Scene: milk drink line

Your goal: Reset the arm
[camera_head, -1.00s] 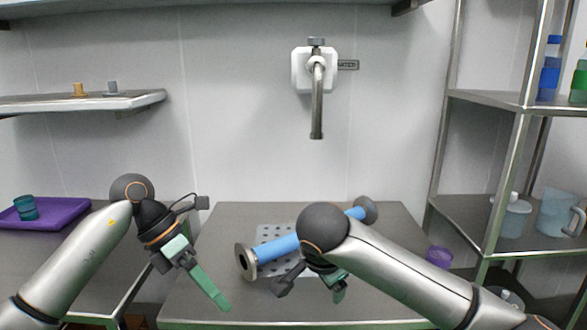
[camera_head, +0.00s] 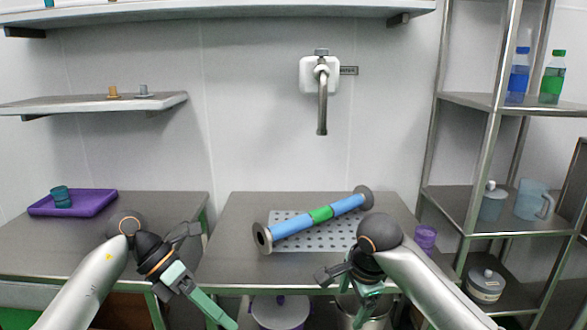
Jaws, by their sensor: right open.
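My left arm comes in from the lower left, and its gripper (camera_head: 214,311) hangs in front of the gap between the two tables. Its green fingers show edge-on, so I cannot tell whether it is open or shut. My right gripper (camera_head: 365,302) is open and empty, pointing down in front of the middle table's front edge. A blue roller with a green middle band and dark end discs (camera_head: 294,226) lies diagonally across a perforated grey plate (camera_head: 345,240) on the middle table. The right gripper is apart from it, to its lower right.
A water tap (camera_head: 322,100) juts from the wall above the middle table (camera_head: 232,212). A purple tray (camera_head: 98,203) with teal cups lies on the left table. A purple cup (camera_head: 426,237) stands at right, by a metal rack (camera_head: 470,222) with bottles and jugs.

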